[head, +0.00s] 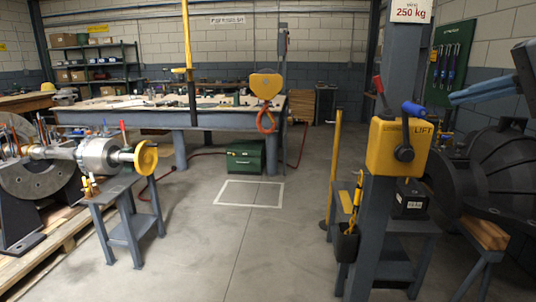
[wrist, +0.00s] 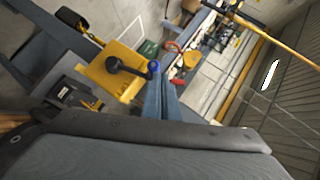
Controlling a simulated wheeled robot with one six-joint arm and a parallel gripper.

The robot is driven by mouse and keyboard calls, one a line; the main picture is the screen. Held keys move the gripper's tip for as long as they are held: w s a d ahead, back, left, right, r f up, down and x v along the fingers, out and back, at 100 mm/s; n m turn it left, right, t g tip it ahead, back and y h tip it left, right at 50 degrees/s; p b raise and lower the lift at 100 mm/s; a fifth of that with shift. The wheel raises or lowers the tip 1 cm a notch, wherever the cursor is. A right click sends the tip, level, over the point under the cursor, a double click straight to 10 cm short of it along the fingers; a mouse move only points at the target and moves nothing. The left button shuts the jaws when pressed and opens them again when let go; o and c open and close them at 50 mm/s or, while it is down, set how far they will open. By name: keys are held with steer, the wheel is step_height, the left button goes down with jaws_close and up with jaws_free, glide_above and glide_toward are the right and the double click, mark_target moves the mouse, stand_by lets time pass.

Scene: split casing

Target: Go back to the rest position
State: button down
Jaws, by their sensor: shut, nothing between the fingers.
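My gripper (head: 453,98) shows at the upper right of the head view, its blue-grey fingers pointing left. In the wrist view my gripper (wrist: 158,82) has its fingers close together, shut and empty. In the head view it is right of the yellow lift box (head: 388,148) on the grey post, a little above it. The box has a black crank (head: 404,140) with a blue knob. In the wrist view the yellow lift box (wrist: 105,75) lies left of the fingers, and the blue knob appears close to their tips. Whether they touch cannot be told.
The grey post (head: 400,60) stands nearest my arm. A dark round casing (head: 505,170) is at the right. A stand with a shaft and yellow handwheel (head: 146,158) is at the left. A yellow hoist hook (head: 266,88) hangs mid-picture. The middle floor is open.

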steer(key=s+a+f+n+g+p, duration=0.2)
steer(key=a+f+g, duration=0.5)
steer(key=a+f, duration=0.9)
steer(key=s+a+f+n+g+h, duration=0.1)
steer(key=s+a+f+n+h, duration=0.1)
steer(key=f, duration=0.4)
steer(key=s+a+f+n+g+h+p, duration=0.1)
steer(key=s+a+f+n+g, duration=0.1)
steer(key=s+a+f, duration=0.2)
steer(key=s+a+f+n+g+h, duration=0.2)
steer(key=s+a+f+n, duration=0.1)
steer(key=s+f, duration=0.3)
steer(key=shift+f+h+p, duration=0.3)
steer(key=shift+f+p, duration=0.05)
steer(key=shift+f, duration=0.65)
